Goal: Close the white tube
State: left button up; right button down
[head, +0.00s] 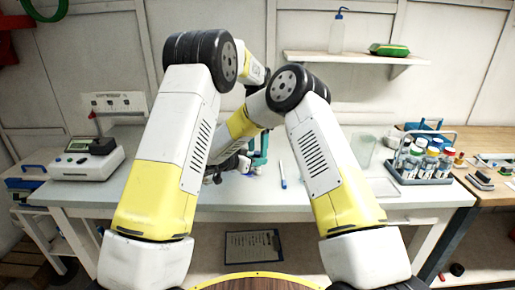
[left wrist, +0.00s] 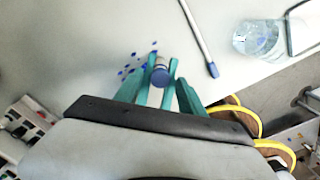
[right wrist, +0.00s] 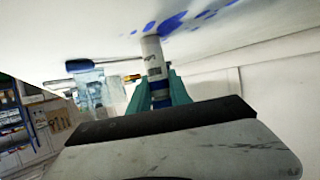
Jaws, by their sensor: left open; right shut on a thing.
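The white tube (right wrist: 153,60) shows in the right wrist view, with a dark blue band (right wrist: 159,98) between the teal fingers of my right gripper (right wrist: 158,92), which is shut on it. In the left wrist view a round blue top (left wrist: 160,76) shows between teal fingers. I cannot tell whether it is a cap seated on the tube. My left gripper (left wrist: 157,92) is open, its fingers on either side of this top. In the head view both grippers are close together over the bench, largely hidden by my arms; teal fingers (head: 260,152) show there.
Blue specks (left wrist: 137,59) mark the white bench beside the grippers. A blue-tipped pen (head: 283,175) lies to the right. A rack of capped bottles (head: 424,160) stands at the right, and a white instrument (head: 85,162) at the left. A clipboard (head: 252,245) lies below the bench.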

pick_arm(q)
jog(key=shift+r, duration=2.25)
jog(key=o, duration=0.5)
jog(key=shift+o, duration=0.2)
jog(key=shift+r, duration=0.1)
notch_tip(320, 180, up, 12)
pick_arm(e)
jog(key=c, duration=1.1)
grip_release()
